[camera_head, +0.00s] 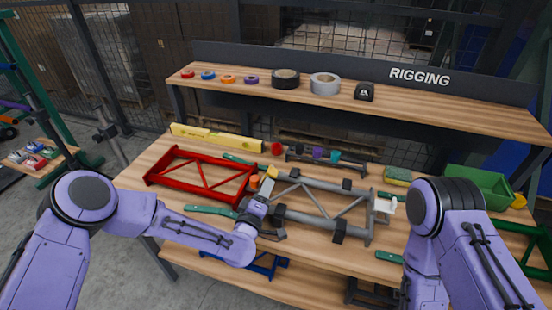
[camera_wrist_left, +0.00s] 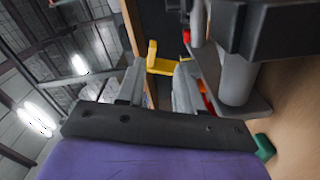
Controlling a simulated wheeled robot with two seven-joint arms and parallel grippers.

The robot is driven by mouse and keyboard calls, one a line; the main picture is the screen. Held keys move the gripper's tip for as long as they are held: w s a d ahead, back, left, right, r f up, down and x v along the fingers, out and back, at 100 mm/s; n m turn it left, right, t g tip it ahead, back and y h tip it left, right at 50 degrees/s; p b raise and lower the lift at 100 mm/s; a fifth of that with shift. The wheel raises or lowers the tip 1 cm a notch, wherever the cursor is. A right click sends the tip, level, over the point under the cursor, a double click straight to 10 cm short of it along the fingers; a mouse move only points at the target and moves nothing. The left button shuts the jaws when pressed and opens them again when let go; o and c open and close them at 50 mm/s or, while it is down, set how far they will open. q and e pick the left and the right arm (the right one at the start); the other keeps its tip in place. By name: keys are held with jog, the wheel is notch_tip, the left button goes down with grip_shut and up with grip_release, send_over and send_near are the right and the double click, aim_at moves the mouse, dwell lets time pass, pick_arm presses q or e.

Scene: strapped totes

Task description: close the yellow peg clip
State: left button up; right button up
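The yellow peg clip (camera_head: 271,172) is at the left end of the grey frame (camera_head: 318,217), just past my left gripper (camera_head: 267,184). In the left wrist view it appears as an L-shaped yellow piece (camera_wrist_left: 160,64), with one arm standing up from the other. My left gripper's two grey fingers (camera_wrist_left: 159,85) are apart, with a gap between them, and the clip shows at and beyond their tips. I cannot tell whether a finger touches it.
A red frame (camera_head: 201,176) lies left of the grey frame. Green-handled pieces (camera_head: 211,210) lie on the wooden bench. A rack with coloured knobs (camera_head: 325,158) stands behind, below a shelf (camera_head: 420,107) with tape rolls. A green bin (camera_head: 480,187) is at the right.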

aim_at(276, 170)
pick_arm(q)
jog(key=shift+w+d+r+p, duration=0.15)
jog(key=shift+w+d+p, duration=0.1)
jog(key=shift+w, duration=0.25)
jog(key=shift+w+d+r+p, duration=0.1)
jog(key=shift+w+r+p, duration=0.1)
jog(key=shift+w, duration=0.3)
jog(key=p+x, duration=0.1)
jog(key=x, duration=0.6)
jog(key=shift+w+d+f, duration=0.1)
jog(key=shift+d, duration=0.1)
jog(key=shift+s+r, duration=0.35)
jog(key=shift+s, duration=0.15)
jog(key=c, duration=0.4)
jog(key=shift+a, duration=0.1)
grip_shut()
pick_arm(e)
jog(key=shift+s+r, duration=0.4)
jog(key=shift+r, duration=0.2)
jog(key=shift+s+r, duration=0.4)
jog(key=shift+r, duration=0.2)
